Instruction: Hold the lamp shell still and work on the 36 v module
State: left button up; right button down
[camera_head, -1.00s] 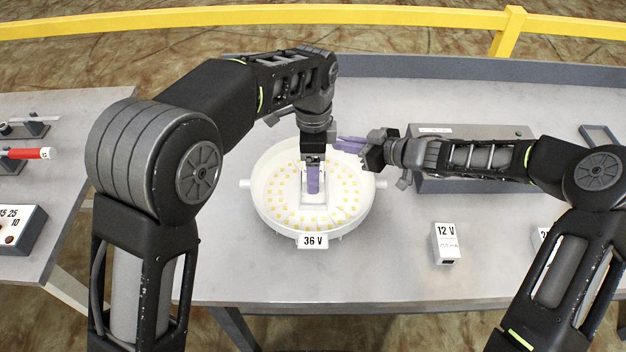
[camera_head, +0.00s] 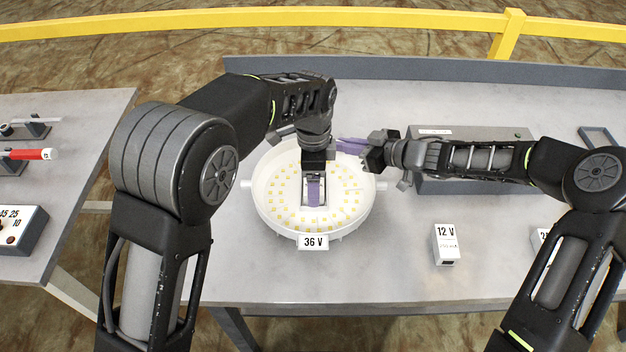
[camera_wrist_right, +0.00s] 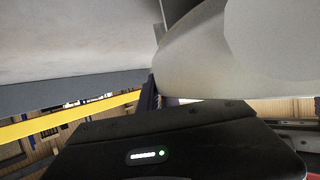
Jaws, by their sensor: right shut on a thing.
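The lamp shell (camera_head: 262,205) is a round white dish with rings of yellow squares inside, lying on the table with a "36 V" tag at its near rim. At its middle is a pale block, apparently the 36 V module, mostly hidden by my left gripper (camera_head: 314,192). The left gripper points down over the block, its purple fingers around or on it; I cannot tell whether they grip. My right gripper (camera_head: 350,146) reaches in from the right and is shut at the shell's far rim; its fingertips are partly hidden behind the left wrist. The right wrist view shows pale curved surfaces close up.
A white "12 V" box (camera_head: 446,245) stands right of the shell, and another box (camera_head: 541,238) is partly behind my right arm. A grey case (camera_head: 480,133) stands at the back right. The front of the table is clear. A side table (camera_head: 75,130) is at left.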

pick_arm(q)
jog(key=shift+s+a+f, duration=0.1)
jog(key=shift+s+f, duration=0.05)
jog(key=shift+f, duration=0.45)
jog(key=shift+s+a+f, duration=0.1)
jog(key=shift+f, duration=0.45)
pick_arm(e)
jog(key=shift+s+a+r, duration=0.1)
jog(key=shift+s+a, duration=0.25)
pick_arm(q)
jog(key=o, duration=1.6)
jog(key=shift+w+d+r, duration=0.1)
jog(key=shift+d+r, duration=0.05)
jog(key=shift+r, duration=0.1)
notch_tip(320, 180, up, 13)
jog(key=shift+w, duration=0.15)
pick_arm(e)
jog(key=shift+w+d+f, duration=0.3)
jog(key=shift+d+f, duration=0.1)
pick_arm(q)
jog(key=shift+r, duration=0.1)
pick_arm(e)
jog(key=c, duration=1.7)
grip_release()
jog(key=shift+w, duration=0.1)
jog(key=shift+c, duration=0.2)
jog(key=shift+o, duration=1.2)
jog(key=shift+r, duration=0.15)
